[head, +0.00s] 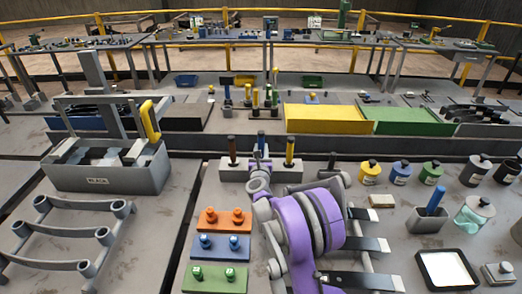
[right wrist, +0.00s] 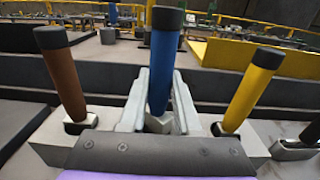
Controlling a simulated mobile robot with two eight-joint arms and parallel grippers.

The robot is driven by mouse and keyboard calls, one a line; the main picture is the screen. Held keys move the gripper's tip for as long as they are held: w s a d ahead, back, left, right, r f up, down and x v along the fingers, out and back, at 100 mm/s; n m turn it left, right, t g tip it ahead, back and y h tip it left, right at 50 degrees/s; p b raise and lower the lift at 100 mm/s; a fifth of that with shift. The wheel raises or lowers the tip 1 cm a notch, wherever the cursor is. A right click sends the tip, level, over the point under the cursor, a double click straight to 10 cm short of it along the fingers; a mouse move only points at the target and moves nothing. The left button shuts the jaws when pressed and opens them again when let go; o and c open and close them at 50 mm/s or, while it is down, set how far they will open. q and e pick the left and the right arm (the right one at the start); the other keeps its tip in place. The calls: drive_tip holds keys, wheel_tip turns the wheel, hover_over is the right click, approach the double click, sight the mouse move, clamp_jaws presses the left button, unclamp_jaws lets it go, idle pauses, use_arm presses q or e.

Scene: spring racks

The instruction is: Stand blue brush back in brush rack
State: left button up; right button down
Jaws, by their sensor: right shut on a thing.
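The blue brush (head: 261,141) stands upright over the middle of the pale grey brush rack (head: 235,175), between a brown-handled brush (head: 232,150) and a yellow-handled brush (head: 290,151). In the right wrist view the blue brush (right wrist: 165,65) rises between the fingers of my right gripper (right wrist: 158,110), which is shut on it. The brown brush (right wrist: 62,75) and yellow brush (right wrist: 252,88) stand in the rack (right wrist: 45,140) on either side, leaning outward in this view. How deep the blue brush's lower end sits in the rack is hard to tell. My left gripper is not in view.
Orange (head: 222,219), blue (head: 220,247) and green (head: 215,278) blocks with pegs lie left of my purple right arm. Several jars, a grey cup (head: 427,220) with a blue handle and a white-faced tray (head: 447,268) are to the right. A grey toolbox (head: 110,172) stands left.

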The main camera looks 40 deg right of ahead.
drive_tip(key=shift+f, duration=0.55)
drive_tip(key=c, duration=0.6)
unclamp_jaws()
drive_tip(key=shift+r, duration=0.1)
drive_tip(key=shift+s+a+r, duration=0.25)
drive_tip(key=shift+s+r, duration=0.05)
drive_tip(key=shift+r, duration=0.35)
drive_tip(key=shift+b+v, duration=0.9)
drive_tip(key=shift+v, duration=4.8)
drive_tip(key=shift+f, duration=0.25)
